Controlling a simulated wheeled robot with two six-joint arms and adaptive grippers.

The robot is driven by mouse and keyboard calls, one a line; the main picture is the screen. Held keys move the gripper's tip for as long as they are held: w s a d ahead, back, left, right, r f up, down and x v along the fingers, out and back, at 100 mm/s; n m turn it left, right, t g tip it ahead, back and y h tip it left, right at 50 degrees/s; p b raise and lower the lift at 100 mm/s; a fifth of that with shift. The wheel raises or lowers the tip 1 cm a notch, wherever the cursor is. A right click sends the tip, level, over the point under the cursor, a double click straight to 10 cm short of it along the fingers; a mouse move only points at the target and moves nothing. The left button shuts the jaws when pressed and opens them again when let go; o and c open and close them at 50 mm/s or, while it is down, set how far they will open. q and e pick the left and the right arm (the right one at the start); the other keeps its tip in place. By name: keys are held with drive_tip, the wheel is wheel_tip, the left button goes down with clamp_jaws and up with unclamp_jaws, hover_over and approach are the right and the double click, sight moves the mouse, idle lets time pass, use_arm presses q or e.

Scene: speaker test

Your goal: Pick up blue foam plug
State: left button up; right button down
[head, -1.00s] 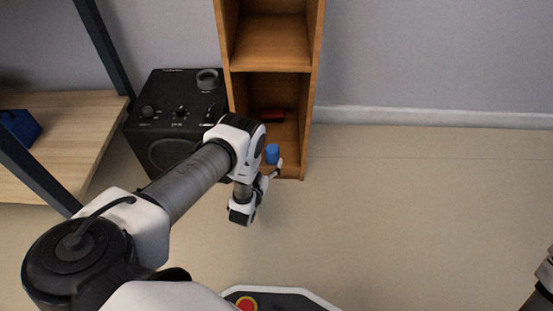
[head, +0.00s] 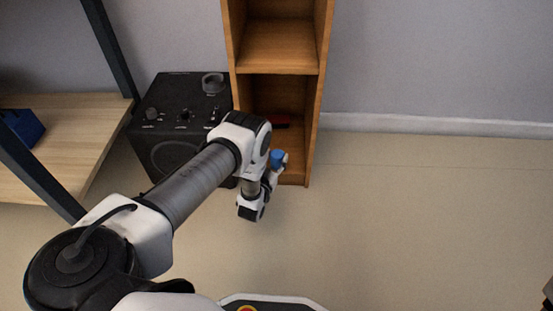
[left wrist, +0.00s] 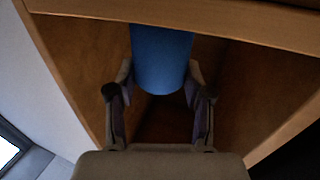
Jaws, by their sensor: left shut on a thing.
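The blue foam plug (head: 278,157) is a small blue cylinder at the lower opening of the wooden shelf unit. My left gripper (head: 278,167) is shut on it from the front, with part of the plug showing above the fingers. In the left wrist view the plug (left wrist: 162,60) sits between the two fingertips of my left gripper (left wrist: 160,82). A wooden edge crosses the top of that view, at the plug's upper end. I cannot tell whether the plug still touches the shelf. My right gripper is not in view.
The wooden shelf unit (head: 318,100) has a red object (head: 281,125) deep in its lower compartment. A black speaker (head: 170,127) stands left of it. A table (head: 60,150) with a blue box (head: 22,127) is at the far left.

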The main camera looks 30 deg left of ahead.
sight(276, 157)
use_arm(q)
wheel_tip(276, 157, up, 4)
drive_tip(key=p, duration=0.3)
drive_tip(key=p+v, duration=0.9)
drive_tip(key=v, duration=0.7)
drive_tip(key=shift+r+p, duration=0.35)
drive_tip(key=shift+r, duration=0.15)
